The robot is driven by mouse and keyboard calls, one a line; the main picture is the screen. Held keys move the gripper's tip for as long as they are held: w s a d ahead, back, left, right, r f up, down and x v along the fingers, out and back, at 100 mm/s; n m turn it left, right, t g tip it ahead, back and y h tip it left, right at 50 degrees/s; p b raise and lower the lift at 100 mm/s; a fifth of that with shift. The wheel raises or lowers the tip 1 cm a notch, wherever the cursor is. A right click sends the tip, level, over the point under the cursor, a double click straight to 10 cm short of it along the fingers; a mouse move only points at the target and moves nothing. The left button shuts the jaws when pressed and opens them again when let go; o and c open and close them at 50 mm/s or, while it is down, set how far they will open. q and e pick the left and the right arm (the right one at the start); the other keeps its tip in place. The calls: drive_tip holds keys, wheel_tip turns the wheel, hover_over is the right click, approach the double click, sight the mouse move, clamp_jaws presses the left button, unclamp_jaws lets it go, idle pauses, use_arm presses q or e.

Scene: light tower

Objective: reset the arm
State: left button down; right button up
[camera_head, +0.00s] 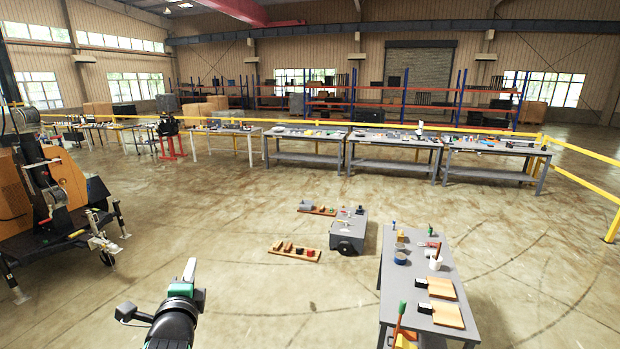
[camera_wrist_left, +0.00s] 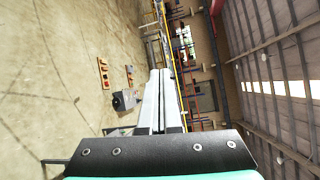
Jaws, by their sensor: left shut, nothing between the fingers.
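My left gripper (camera_head: 189,270) is in the lower left of the head view, held up over open floor and pointing away from me. Its two pale fingers lie together with nothing between them. In the left wrist view the same fingers (camera_wrist_left: 160,85) run side by side, closed, toward the far side of the hall. That view is turned on its side. The light tower trailer (camera_head: 50,195), orange and black, stands at the left of the head view, apart from the gripper. My right gripper is in neither view.
A grey table (camera_head: 425,268) with tools and boards stands at the lower right. A grey wheeled box (camera_head: 347,232) and two wooden boards with parts (camera_head: 294,252) rest on the floor ahead. Workbenches (camera_head: 395,142) and a yellow railing (camera_head: 575,148) line the back. Floor around my left gripper is clear.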

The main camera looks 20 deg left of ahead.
use_arm(q)
drive_tip(key=s+d+r+n+t+h, duration=0.2)
drive_tip(key=d+r+t, duration=0.1)
drive_tip(key=d+r, duration=0.55)
drive_tip(key=s+d+r+n+t+h, duration=0.2)
drive_tip(key=d+r+t, duration=0.3)
drive_tip(key=r, duration=0.6)
drive_tip(key=s+d+r+n+t+h, duration=0.2)
drive_tip(key=s+d+r+n+h, duration=0.1)
drive_tip(key=s+r, duration=0.3)
drive_tip(key=s+d+r+n+t+h, duration=0.3)
drive_tip(key=s+d+r+n+h, duration=0.1)
drive_tip(key=s, duration=0.7)
wheel_tip(320, 180, up, 3)
drive_tip(key=shift+d+r+n, duration=0.1)
drive_tip(key=shift+d+n, duration=0.65)
drive_tip(key=shift+n, duration=0.25)
